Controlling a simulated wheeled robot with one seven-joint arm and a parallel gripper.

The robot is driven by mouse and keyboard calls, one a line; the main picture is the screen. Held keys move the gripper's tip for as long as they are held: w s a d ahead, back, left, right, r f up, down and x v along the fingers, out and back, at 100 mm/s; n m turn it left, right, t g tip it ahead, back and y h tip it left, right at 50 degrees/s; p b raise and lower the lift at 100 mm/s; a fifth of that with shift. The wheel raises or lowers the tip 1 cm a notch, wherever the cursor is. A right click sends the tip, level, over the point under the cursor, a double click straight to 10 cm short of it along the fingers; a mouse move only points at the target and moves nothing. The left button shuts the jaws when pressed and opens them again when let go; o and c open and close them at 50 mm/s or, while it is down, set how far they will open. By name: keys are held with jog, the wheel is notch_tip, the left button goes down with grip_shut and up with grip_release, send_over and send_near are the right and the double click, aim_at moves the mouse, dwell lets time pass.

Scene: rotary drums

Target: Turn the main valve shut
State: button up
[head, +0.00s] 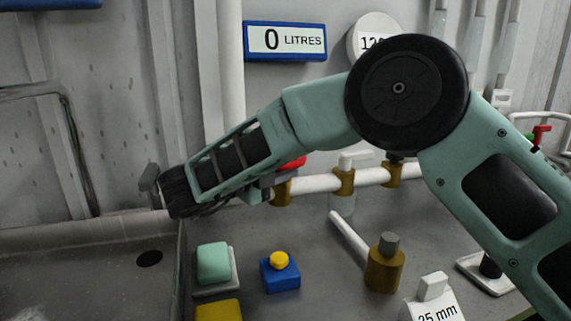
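My gripper (152,187) is at the left end of my arm, over the right rim of the grey sink. It is seen from the side and I cannot tell whether its fingers are apart. A red handle (292,164) shows partly behind my arm, above a white pipe (318,184) with brass fittings; most of it is hidden. The gripper is apart from it, to its left. Another red handle (541,131) sits on pipework at the far right. No label shows which one is the main valve.
The sink (95,235) is at left. A green block (213,262), a blue box with a yellow button (279,261) and a brass fitting (385,268) with a grey top stand on the counter. A "0 LITRES" display (285,41) and a round dial (372,30) are on the wall.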

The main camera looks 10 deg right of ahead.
jog(key=v, duration=1.7)
jog(key=shift+a+b, duration=0.2)
jog(key=shift+b, duration=0.2)
jog(key=shift+s, duration=0.1)
